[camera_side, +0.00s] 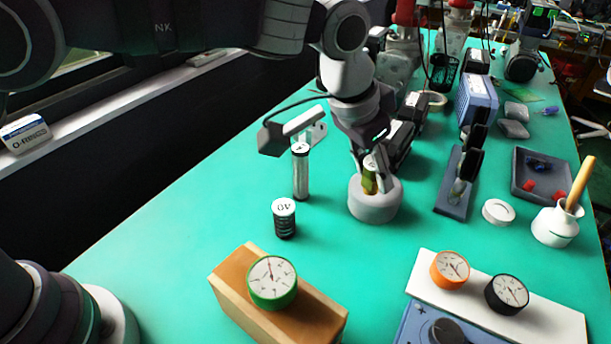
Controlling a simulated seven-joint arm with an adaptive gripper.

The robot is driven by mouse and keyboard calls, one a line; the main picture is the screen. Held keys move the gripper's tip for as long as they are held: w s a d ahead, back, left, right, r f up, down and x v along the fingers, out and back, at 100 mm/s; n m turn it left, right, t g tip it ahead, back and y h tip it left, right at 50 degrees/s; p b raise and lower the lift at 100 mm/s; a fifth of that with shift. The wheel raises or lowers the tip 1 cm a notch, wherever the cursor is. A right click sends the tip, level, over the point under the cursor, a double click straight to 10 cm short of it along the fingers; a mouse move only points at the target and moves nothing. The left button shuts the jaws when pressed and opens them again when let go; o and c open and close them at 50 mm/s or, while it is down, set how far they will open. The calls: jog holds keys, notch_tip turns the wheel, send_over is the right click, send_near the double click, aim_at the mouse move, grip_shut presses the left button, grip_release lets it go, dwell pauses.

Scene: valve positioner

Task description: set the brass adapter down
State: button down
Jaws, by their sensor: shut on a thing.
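My gripper (374,174) points down near the middle of the green table and is shut on the brass adapter (369,183). The adapter is a small olive-yellow piece, upright between the fingers, and partly hidden by them. It is at the top of a round grey holder (374,207). I cannot tell whether the adapter's lower end rests inside the holder or just above it.
A green gauge (272,282) sits on a wooden block in front. A blue-grey stand (455,195), white ring (498,212) and white pot (555,226) are to the right.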

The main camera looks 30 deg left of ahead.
jog(key=shift+r, duration=0.95)
jog(key=w+a+n+y, duration=0.1)
jog(key=w+a+n, duration=0.35)
jog(key=a, duration=0.95)
jog(key=n+y, duration=0.2)
jog(key=n, duration=0.1)
send_over(248, 176)
jog(key=s, duration=0.2)
jog(key=f, duration=1.4)
jog(key=shift+w+d+f, duration=0.15)
jog(key=shift+w+f, duration=0.05)
jog(key=shift+f, duration=0.1)
jog(key=shift+f+m+t, duration=0.25)
jog(key=shift+f+t, duration=0.05)
jog(key=c, duration=0.8)
grip_release()
jog(key=shift+f, duration=0.1)
